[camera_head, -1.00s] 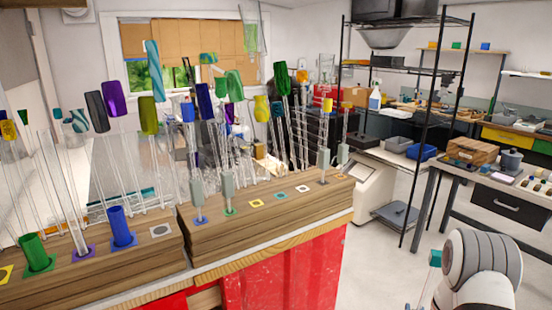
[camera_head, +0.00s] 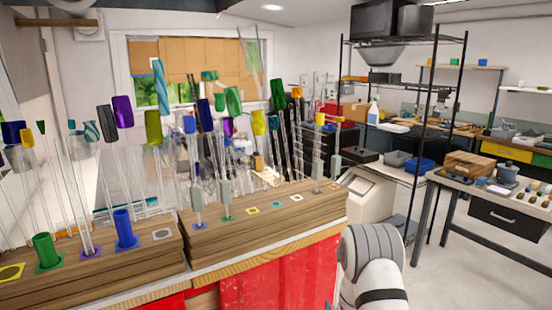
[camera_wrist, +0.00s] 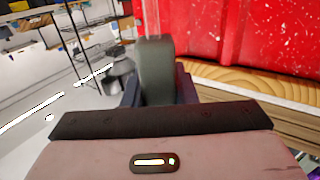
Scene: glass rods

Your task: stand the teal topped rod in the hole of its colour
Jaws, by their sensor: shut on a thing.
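In the wrist view my gripper (camera_wrist: 157,88) is shut on the grey-green grip block (camera_wrist: 155,70) of a rod, with a clear length of glass (camera_wrist: 151,20) running on past it. The rod's top is out of view now. In the head view my gripper and the rod do not show; only my arm does, at the lower right. The teal-marked hole (camera_head: 279,204) is in the top of the right wooden block (camera_head: 250,232). It looks empty, between a yellow-marked and a pale-marked hole.
Several tall glass rods with coloured tops crowd behind and above the blocks. Rods with grip blocks stand at the blue (camera_head: 199,224) and green marks of the right block. Green (camera_head: 44,250) and blue (camera_head: 124,228) cylinders stand on the left block. The red cabinet (camera_head: 280,275) is below.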

